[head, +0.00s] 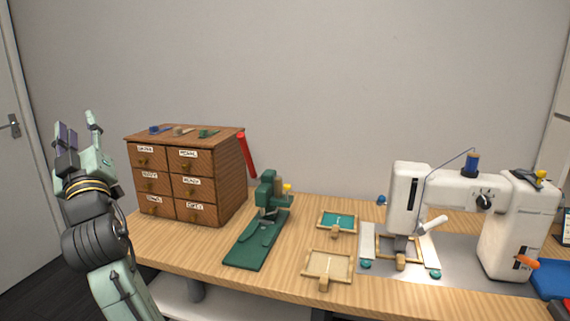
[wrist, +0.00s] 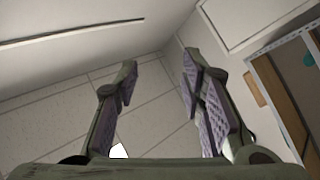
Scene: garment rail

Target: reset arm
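My arm is raised at the left of the head view, with my gripper (head: 80,132) pointing up, left of the wooden drawer cabinet. In the wrist view my gripper (wrist: 158,85) has its two purple-padded fingers spread apart with nothing between them. It is clear of the table and touches nothing. The wrist view behind the fingers shows pale panels and wall edges.
A wooden table (head: 190,254) holds the drawer cabinet (head: 182,178), a green press-like tool (head: 256,225), two small wooden frames (head: 329,266) (head: 337,223) and a white sewing machine (head: 455,190). A red strip (head: 246,156) leans at the cabinet's right side. A door (head: 25,170) stands at the far left.

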